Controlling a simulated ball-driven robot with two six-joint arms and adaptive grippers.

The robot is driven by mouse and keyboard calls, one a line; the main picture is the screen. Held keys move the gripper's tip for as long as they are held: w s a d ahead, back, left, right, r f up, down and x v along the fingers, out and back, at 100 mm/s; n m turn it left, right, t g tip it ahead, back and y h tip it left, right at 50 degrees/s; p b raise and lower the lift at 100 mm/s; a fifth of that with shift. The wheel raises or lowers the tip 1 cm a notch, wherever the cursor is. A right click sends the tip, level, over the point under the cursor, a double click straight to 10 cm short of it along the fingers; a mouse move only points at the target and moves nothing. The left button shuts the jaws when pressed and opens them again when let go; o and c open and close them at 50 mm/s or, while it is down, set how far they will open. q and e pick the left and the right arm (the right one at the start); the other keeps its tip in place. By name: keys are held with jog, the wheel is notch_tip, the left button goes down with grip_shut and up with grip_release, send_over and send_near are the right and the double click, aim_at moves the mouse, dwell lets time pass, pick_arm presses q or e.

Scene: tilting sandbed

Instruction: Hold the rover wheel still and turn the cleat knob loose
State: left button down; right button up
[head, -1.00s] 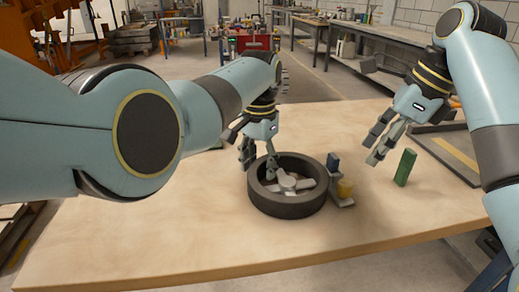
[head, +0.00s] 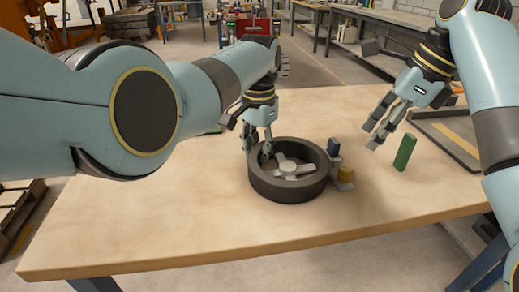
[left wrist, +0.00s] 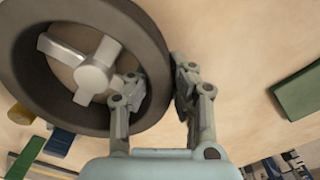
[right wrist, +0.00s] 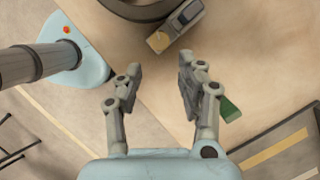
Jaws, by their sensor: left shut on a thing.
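The rover wheel (head: 288,190) is a dark grey ring lying flat on the table; it also shows in the left wrist view (left wrist: 22,65). Inside it is a pale grey hub piece with several arms (head: 287,169), seen closer in the left wrist view (left wrist: 94,75). I take this to be the cleat knob. My left gripper (head: 258,148) is shut on the wheel's wall, one finger inside the ring and one outside. My right gripper (head: 378,132) is open and empty above the table, right of the wheel; its fingers are apart in the right wrist view (right wrist: 160,78).
A grey tray (head: 450,142) lies at the right. The front table area is clear.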

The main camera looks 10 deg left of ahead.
jog(key=w+a+r+m+t+y, duration=0.1)
jog(key=w+a+r+t+y, duration=0.2)
jog(key=w+r+t+y, duration=0.25)
jog(key=s+d+f+m+t+y, duration=0.1)
jog(key=s+d+f+m+t, duration=0.25)
jog(key=s+d, duration=0.25)
jog(key=g, duration=0.1)
send_near(347, 167)
jog(key=shift+m, duration=0.25)
jog(key=x, duration=0.8)
jog(key=shift+w+a+f+g, duration=0.2)
jog(key=shift+w+a+g, duration=0.1)
jog(key=shift+w+a, duration=0.15)
jog(key=shift+s, duration=0.1)
